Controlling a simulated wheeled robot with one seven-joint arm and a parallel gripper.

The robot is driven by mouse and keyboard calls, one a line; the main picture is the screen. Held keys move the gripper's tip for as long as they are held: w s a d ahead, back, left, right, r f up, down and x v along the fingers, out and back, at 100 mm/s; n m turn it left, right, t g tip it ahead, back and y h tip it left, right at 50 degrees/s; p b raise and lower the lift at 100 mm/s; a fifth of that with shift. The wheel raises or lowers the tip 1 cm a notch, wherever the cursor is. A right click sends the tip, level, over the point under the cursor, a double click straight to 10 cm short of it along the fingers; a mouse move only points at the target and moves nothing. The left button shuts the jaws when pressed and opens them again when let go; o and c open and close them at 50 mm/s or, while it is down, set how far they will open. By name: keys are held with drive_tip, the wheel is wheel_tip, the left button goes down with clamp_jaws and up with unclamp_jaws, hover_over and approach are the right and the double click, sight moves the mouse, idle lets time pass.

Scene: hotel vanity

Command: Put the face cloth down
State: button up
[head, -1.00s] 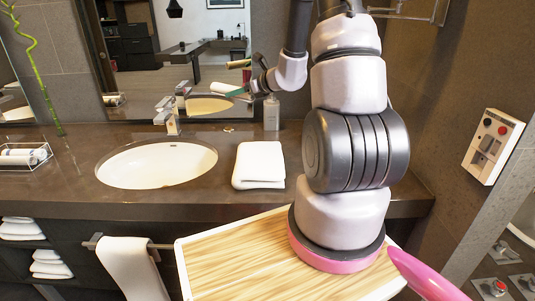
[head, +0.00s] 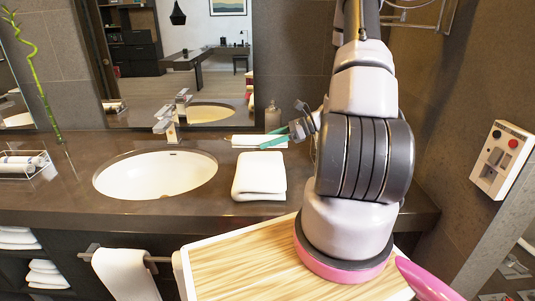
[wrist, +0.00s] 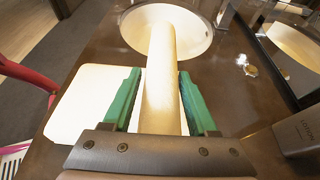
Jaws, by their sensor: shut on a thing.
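The face cloth is a pale rolled cloth (head: 244,140). It lies lengthwise between the green fingers of my gripper (head: 276,141), low over the counter behind the folded white towel. In the wrist view, the rolled cloth (wrist: 161,60) runs out past the fingertips toward the sink basin. My gripper (wrist: 160,88) is shut on it, with one finger on each side. Whether the cloth's underside touches the counter (head: 215,205) is hard to tell.
The folded white towel (head: 259,177) lies on the counter, right of the sink (head: 150,176). A lotion dispenser (head: 272,117) stands behind my gripper; it also shows in the wrist view (wrist: 298,136). The faucet (head: 168,122) is behind the sink. A wire tray (head: 24,165) sits far left.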

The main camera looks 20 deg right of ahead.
sight(268, 158)
drive_tip(key=shift+f, duration=2.1)
drive_tip(key=shift+f, duration=0.1)
drive_tip(key=o, duration=1.3)
